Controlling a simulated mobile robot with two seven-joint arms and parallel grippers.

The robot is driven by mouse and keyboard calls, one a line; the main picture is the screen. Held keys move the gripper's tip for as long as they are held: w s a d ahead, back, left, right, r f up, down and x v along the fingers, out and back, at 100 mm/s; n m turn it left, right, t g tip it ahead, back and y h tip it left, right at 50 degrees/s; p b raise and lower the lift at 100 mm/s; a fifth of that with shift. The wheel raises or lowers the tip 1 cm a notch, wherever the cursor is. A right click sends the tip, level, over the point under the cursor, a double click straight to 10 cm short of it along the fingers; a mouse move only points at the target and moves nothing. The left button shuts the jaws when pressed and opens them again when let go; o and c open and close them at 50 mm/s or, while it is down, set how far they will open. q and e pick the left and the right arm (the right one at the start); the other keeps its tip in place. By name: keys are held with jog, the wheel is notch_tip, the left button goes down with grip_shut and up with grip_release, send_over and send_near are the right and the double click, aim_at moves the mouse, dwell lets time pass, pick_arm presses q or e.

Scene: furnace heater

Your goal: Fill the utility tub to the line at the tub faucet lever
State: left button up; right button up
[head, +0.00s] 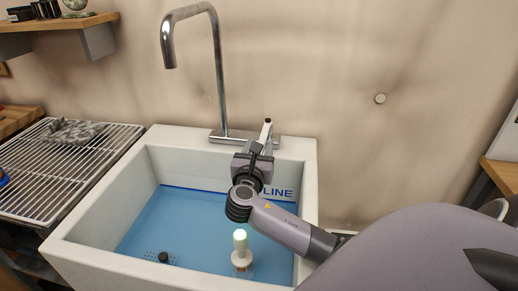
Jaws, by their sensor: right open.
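The white utility tub (100,205) stands against the wall, with light blue over its inside bottom that looks like water. A dark blue line (190,188) with the word LINE runs along its back wall, at or just above the blue's far edge. The chrome tub faucet (217,75) rises from the back rim, and no stream shows below its spout. The tub faucet lever (276,141) is at the right end of the faucet base, partly hidden by my right gripper (266,132). That gripper is open at the lever; contact cannot be told. My left gripper is out of view.
A white object with a pale green top (240,250) stands or floats in the tub. A dark plug or drain piece (163,257) is at the tub's front left. A wire rack (65,165) adjoins the left side. A shelf (60,22) hangs upper left.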

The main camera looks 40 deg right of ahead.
jog(key=shift+s+a+p, duration=0.35)
jog(key=shift+a+p, duration=0.1)
jog(key=shift+p, duration=0.05)
jog(key=p+v, duration=0.3)
jog(key=v, duration=0.3)
